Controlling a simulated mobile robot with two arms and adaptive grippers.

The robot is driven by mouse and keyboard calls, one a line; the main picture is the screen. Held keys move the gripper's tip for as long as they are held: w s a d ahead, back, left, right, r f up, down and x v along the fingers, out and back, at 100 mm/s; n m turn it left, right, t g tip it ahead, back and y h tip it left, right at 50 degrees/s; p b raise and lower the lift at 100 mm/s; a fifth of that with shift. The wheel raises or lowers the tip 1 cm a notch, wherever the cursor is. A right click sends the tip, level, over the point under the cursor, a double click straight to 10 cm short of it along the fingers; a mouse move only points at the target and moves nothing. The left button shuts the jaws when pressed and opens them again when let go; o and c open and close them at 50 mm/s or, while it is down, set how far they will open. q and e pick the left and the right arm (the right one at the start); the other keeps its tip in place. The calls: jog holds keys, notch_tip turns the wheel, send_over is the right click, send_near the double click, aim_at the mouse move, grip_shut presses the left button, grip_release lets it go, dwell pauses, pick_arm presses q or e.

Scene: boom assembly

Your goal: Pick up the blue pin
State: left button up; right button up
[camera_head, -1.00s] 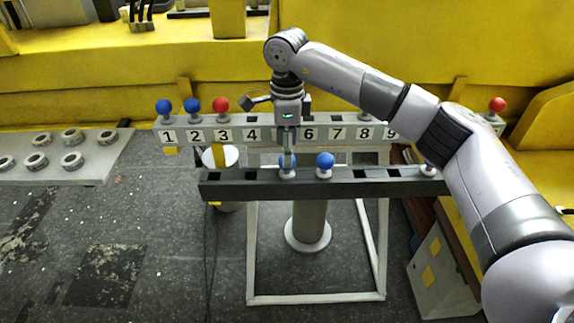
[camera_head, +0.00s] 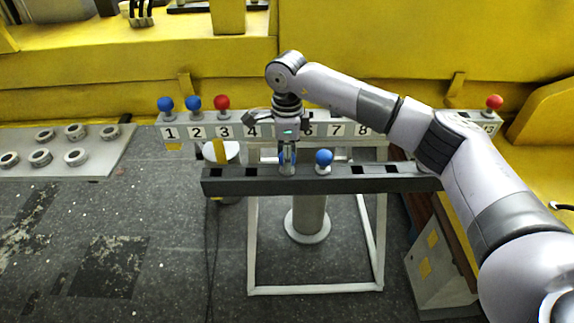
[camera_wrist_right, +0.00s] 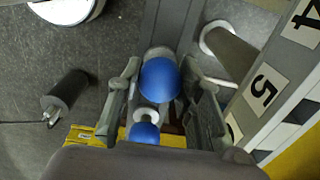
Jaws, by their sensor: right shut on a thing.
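A black rail (camera_head: 225,182) with square holes holds two blue pins with round heads and grey bases. My right gripper (camera_head: 287,163) points down over the rail and is shut on the left one of these, the blue pin (camera_head: 282,156). Its fingers partly hide the head, and the pin's base is at the rail; I cannot tell whether it is lifted. In the right wrist view its blue head (camera_wrist_right: 159,80) is between the two fingers (camera_wrist_right: 160,105). The other blue pin (camera_head: 324,157) stands in the rail just to the right. My left gripper is not in view.
Behind the rail, a white numbered board (camera_head: 262,145) carries two blue pins (camera_head: 166,104) (camera_head: 193,102) and a red pin (camera_head: 222,102) at left. Another red pin (camera_head: 494,102) is at its far right. A grey table (camera_head: 95,166) with several rings stands left.

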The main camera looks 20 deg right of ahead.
grip_shut()
jog(key=shift+r, duration=0.1)
jog(key=shift+w+r+b, duration=0.1)
jog(key=shift+r+b, duration=0.25)
jog(key=shift+r, duration=0.25)
notch_tip(320, 180, up, 19)
jog(key=b, duration=0.4)
jog(key=shift+f, duration=0.15)
notch_tip(320, 180, up, 8)
jog(key=p, duration=0.8)
jog(key=shift+f, duration=0.25)
